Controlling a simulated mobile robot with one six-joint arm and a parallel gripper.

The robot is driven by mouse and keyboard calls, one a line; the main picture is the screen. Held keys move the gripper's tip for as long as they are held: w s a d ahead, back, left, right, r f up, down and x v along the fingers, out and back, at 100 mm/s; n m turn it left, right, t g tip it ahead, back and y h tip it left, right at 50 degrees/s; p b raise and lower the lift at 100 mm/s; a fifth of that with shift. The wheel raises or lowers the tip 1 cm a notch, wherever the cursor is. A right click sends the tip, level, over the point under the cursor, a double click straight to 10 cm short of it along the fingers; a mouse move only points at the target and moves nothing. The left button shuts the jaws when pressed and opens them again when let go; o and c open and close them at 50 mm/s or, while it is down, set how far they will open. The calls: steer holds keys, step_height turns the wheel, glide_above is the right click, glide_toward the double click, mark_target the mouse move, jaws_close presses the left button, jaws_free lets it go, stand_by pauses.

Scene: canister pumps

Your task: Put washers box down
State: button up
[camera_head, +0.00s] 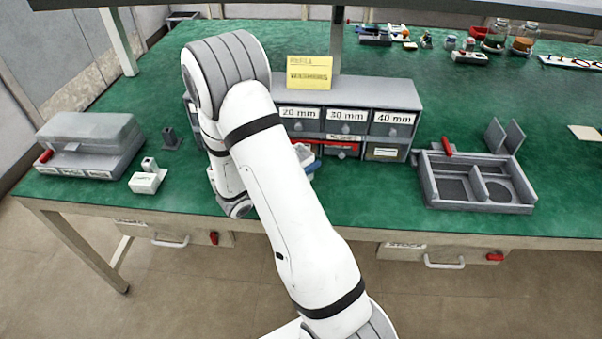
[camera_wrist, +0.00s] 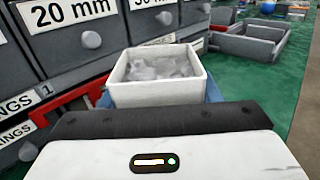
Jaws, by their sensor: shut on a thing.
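The washers box is a small open white box (camera_wrist: 155,88) with pale, indistinct contents, in the middle of the wrist view. My gripper (camera_wrist: 158,98) is shut on it, with blue finger parts showing at the box's left and right sides. The box looks upright in front of the drawer cabinet (camera_wrist: 60,60). In the head view my arm hides most of the gripper and box; only a small white and blue patch shows beside the arm. I cannot tell whether the box's underside touches the green table (camera_head: 330,200).
The grey cabinet (camera_head: 350,95) has drawers labelled 20 mm, 30 mm and 40 mm, and red parts lower down. A grey two-compartment tray (camera_head: 478,205) stands right. A grey case (camera_head: 90,135) and small white block (camera_head: 147,182) stand left. Table between cabinet and tray is clear.

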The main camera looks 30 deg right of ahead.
steer(key=shift+s+d+f, duration=0.1)
steer(key=shift+f, duration=1.85)
steer(key=shift+f, duration=0.15)
steer(key=o, duration=1.2)
steer(key=shift+c, duration=0.2)
